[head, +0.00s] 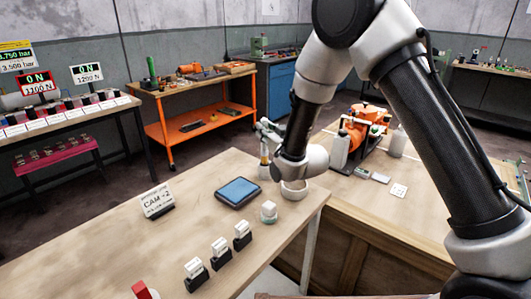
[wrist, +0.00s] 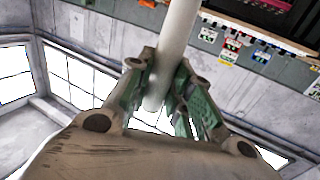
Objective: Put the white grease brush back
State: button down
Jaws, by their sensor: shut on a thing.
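My gripper (head: 267,133) is over the far edge of the wooden table, beyond the blue pad. In the wrist view my gripper (wrist: 160,82) has its green-grey fingers closed on a smooth white rod (wrist: 174,45), which looks like the handle of the white grease brush. The rod runs upward out of that picture, so its other end is hidden there. In the head view a small pale and amber piece (head: 264,153) shows just under the fingers; I cannot tell whether it is the brush's end. A white round cup (head: 294,191) stands below my wrist.
The wooden table (head: 100,245) bears a blue pad (head: 239,191), a CAM sign (head: 157,201), several small label blocks (head: 220,250) and a small jar (head: 268,212). Bottles (head: 340,150) and an orange machine (head: 362,127) stand on the right bench. The table's left part is largely clear.

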aim_at(266, 151)
jog(key=shift+f, duration=2.7)
jog(key=c, duration=1.3)
grip_release()
